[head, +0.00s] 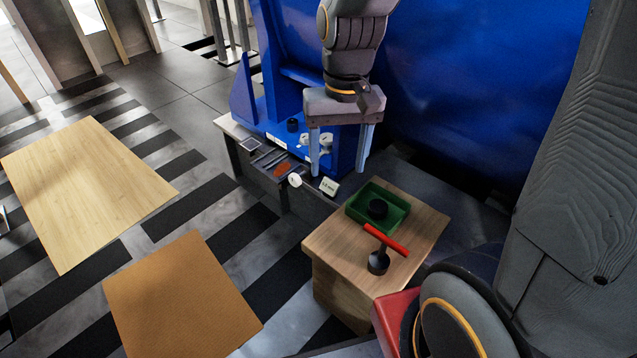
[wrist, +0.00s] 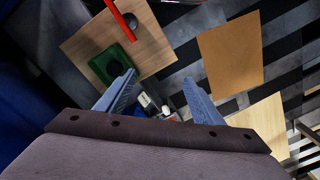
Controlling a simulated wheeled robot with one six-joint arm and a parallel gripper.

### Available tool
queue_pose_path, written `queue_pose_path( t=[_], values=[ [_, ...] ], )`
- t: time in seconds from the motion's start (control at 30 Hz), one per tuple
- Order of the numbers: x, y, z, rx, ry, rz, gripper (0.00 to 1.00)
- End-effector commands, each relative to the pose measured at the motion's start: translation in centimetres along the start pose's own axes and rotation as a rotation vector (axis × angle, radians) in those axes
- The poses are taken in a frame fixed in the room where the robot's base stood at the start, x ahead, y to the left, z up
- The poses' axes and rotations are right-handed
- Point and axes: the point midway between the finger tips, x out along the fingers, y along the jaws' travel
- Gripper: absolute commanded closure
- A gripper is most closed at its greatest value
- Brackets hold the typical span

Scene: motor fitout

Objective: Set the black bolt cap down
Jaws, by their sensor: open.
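A black round cap (head: 377,208) sits inside the green tray (head: 401,222) on the wooden-topped stand; it also shows dark in the tray in the wrist view (wrist: 114,67). A second dark round piece (head: 292,125) sits on the blue housing's foot. My gripper (head: 338,170) is open, pointing down, with nothing between its fingers. It is above and behind the tray, in front of the blue housing, apart from the cap. In the wrist view its fingers (wrist: 159,80) spread on either side of small pale items below.
A red-handled tool (head: 385,240) with a dark round head stands beside the tray on the wooden top (head: 335,242). A low grey bench (head: 240,150) holds small tools, white discs and a label (head: 329,186). The blue housing (head: 450,80) fills the back. Flat boards (head: 85,180) lie left.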

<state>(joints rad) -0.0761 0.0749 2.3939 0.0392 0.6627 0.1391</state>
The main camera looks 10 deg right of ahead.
Motion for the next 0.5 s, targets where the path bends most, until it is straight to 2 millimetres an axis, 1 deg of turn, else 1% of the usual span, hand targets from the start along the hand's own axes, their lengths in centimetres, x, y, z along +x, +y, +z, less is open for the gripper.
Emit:
queue_pose_path(
  t=[0.03, 0.1, 0.2, 0.3, 0.4, 0.5],
  values=[
    [-1.5, -1.6, 1.8, -0.066, 0.007, -0.006, 0.39],
    [-3.0, -3.2, 4.2, -0.149, 0.005, -0.012, 0.39],
    [-4.6, -4.8, 7.5, -0.255, 0.003, -0.021, 0.39],
    [-5.6, -5.7, 10.0, -0.335, 0.000, -0.027, 0.39],
    [-6.2, -6.3, 11.7, -0.385, -0.003, -0.032, 0.39],
    [-6.3, -6.5, 12.5, -0.409, -0.007, -0.033, 0.39]
  ],
)
